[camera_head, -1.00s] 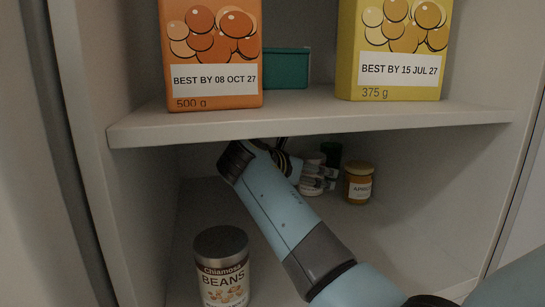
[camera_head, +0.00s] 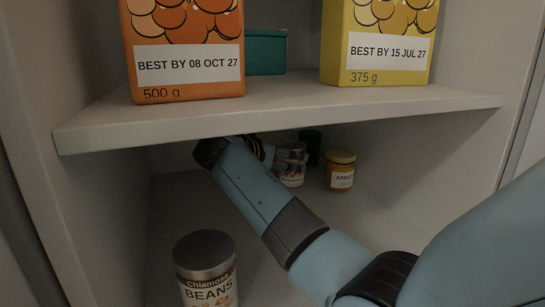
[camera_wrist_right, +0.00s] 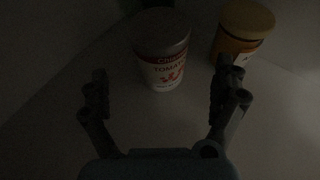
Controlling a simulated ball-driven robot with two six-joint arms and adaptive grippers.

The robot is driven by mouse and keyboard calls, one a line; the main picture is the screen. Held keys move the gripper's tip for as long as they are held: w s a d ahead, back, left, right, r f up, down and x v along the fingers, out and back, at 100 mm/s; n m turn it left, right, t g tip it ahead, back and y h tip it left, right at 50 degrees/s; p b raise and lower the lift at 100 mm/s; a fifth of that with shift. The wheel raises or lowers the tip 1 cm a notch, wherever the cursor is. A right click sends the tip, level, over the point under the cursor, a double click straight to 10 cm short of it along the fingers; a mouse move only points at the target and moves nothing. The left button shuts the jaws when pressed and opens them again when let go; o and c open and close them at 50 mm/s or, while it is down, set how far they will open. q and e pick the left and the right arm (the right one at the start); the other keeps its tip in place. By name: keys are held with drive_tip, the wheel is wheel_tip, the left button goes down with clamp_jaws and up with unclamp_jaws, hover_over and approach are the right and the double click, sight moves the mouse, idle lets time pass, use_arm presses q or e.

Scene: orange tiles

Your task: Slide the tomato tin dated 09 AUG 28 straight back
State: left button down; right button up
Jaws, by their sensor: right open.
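The tomato tin (camera_wrist_right: 160,62), with a red and white label and a pale lid, stands upright in the dim right wrist view. Its label reads Chiamosa and the start of TOMATO; no date is legible. My right gripper (camera_wrist_right: 164,84) is open, with one finger on each side in the picture and the tin beyond, between them. I cannot tell whether they touch. In the head view a red and white tin (camera_head: 291,168) shows deep in the lower compartment, partly hidden by my right gripper (camera_head: 263,149). My left gripper is not in view.
An apricot jar (camera_head: 340,171) stands right of the tin, also in the wrist view (camera_wrist_right: 240,35). A dark green item (camera_head: 311,146) is behind. A beans tin (camera_head: 206,275) stands front left. The shelf (camera_head: 290,110) above bears an orange box (camera_head: 185,50) and a yellow box (camera_head: 376,45).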

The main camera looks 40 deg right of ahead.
sight(290, 179)
drive_tip(key=x, duration=0.8)
drive_tip(key=shift+f, duration=0.1)
drive_tip(key=shift+c, duration=0.4)
drive_tip(key=c, duration=1.6)
